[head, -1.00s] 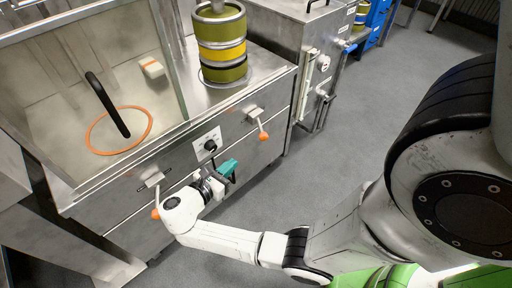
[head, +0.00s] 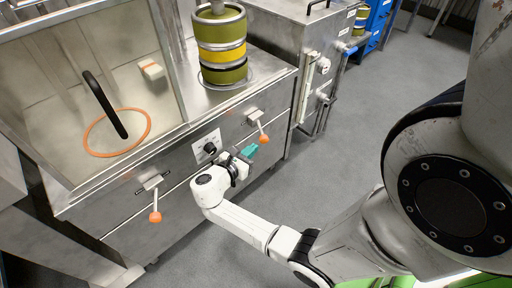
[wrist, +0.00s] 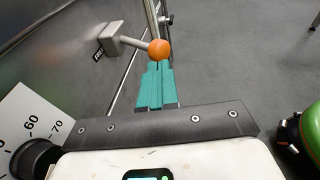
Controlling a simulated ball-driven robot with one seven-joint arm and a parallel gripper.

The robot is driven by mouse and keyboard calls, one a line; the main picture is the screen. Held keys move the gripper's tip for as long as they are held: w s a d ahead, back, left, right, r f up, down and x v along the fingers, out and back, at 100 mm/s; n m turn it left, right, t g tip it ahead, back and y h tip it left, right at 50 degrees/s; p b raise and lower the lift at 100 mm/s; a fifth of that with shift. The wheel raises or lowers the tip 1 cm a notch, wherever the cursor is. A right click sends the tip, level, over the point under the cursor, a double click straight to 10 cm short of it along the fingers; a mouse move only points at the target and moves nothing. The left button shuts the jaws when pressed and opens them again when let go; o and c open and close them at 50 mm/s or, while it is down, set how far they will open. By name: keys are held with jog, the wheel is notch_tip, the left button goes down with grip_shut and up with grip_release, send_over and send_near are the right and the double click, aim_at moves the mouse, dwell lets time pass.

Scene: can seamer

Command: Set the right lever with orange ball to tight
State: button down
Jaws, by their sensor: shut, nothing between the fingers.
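The right lever with its orange ball (head: 263,139) sticks out from the front panel of the metal machine, its ball low and to the right of its mount (head: 254,117). In the wrist view the orange ball (wrist: 159,49) shows just beyond my fingertips, with the lever arm running left to its mount (wrist: 111,41). My gripper (head: 250,151) has teal fingers, shut and empty, just below and left of the ball. The wrist view shows the fingers (wrist: 158,68) pressed together. I cannot tell whether they touch the ball.
A left lever with an orange ball (head: 155,217) hangs down on the same panel. A black knob on a white dial (head: 208,147) sits between the levers. Green and yellow cans (head: 222,50) stand on top.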

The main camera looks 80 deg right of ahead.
aim_at(264, 141)
jog(key=shift+x, duration=1.5)
jog(key=shift+s+r, duration=0.1)
jog(key=shift+s+r+n+t+p, duration=0.1)
jog(key=shift+s+n+t+p, duration=0.35)
jog(key=shift+p, duration=0.2)
jog(key=s+d+n+t, duration=0.4)
jog(key=s+n+t, duration=0.2)
jog(key=t, duration=0.3)
jog(key=shift+d, duration=0.3)
jog(key=shift+s+a+n, duration=0.1)
jog(key=shift+s+n, duration=0.05)
jog(key=shift+n, duration=0.1)
